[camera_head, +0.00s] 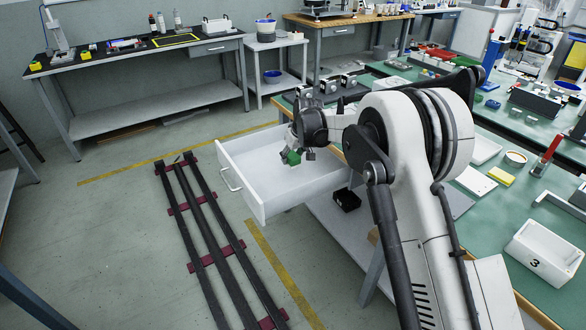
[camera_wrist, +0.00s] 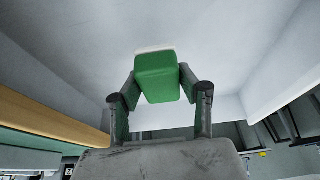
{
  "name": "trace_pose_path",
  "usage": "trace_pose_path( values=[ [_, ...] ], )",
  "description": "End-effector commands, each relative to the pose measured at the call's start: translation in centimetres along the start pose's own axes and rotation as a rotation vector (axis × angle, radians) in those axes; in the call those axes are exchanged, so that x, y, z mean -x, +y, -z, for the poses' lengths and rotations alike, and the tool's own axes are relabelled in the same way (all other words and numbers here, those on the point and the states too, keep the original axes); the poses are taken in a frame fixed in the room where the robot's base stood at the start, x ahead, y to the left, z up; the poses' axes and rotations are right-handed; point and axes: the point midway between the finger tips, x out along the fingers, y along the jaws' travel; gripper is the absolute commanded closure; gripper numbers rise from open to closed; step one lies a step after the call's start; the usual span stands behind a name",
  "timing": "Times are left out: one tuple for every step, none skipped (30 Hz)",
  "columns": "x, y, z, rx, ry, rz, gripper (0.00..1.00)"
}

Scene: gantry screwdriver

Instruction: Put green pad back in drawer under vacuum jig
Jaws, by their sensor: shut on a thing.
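The green pad (camera_wrist: 158,78) is between the two fingers of my gripper (camera_wrist: 158,88) in the wrist view, with a pale edge on its far side. In the head view the pad (camera_head: 291,157) shows as a small green block at my gripper (camera_head: 301,153). My gripper is shut on it, over the inside of the open white drawer (camera_head: 240,180). The drawer is pulled out below the table edge and looks empty. I cannot tell whether the pad touches the drawer floor. My arm hides part of the table behind the drawer.
The drawer walls (camera_wrist: 285,60) surround my gripper closely. A green-topped table (camera_head: 500,215) with several items, among them a white bin marked 3 (camera_head: 543,252), is at the right. A small black box (camera_head: 346,200) sits on the shelf below. Dark floor rails (camera_head: 205,235) run left of the drawer.

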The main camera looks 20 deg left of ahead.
Motion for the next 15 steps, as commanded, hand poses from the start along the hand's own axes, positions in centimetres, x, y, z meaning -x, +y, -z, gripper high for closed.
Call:
trace_pose_path(
  values=[
    [-0.3, 0.3, 0.0, 0.0, 0.0, 0.0, 0.89],
    [-0.4, 0.5, 0.0, 0.0, 0.0, 0.0, 0.89],
    [-0.5, 0.6, 0.0, 0.0, 0.0, 0.0, 0.89],
    [-0.6, 0.6, 0.0, 0.0, 0.0, 0.0, 0.89],
    [-0.7, 0.7, -0.1, 0.0, 0.0, 0.0, 0.89],
    [-1.0, 0.7, -0.2, 0.0, 0.0, 0.0, 0.89],
    [-1.2, 0.7, -0.3, 0.0, 0.0, 0.0, 0.89],
    [-1.6, 0.7, -0.4, 0.0, 0.0, 0.0, 0.89],
    [-2.1, 0.7, -0.7, 0.0, 0.0, 0.0, 0.89],
    [-2.5, 0.7, -0.8, 0.0, 0.0, 0.0, 0.89],
    [-3.0, 0.7, -1.0, 0.0, 0.0, 0.0, 0.89],
    [-3.5, 0.7, -1.2, 0.0, 0.0, 0.0, 0.89],
    [-3.9, 0.7, -1.4, 0.0, 0.0, 0.0, 0.89],
    [-4.1, 0.7, -1.5, 0.0, 0.0, 0.0, 0.89],
    [-4.2, 0.7, -1.5, 0.0, 0.0, 0.0, 0.89]
  ],
)
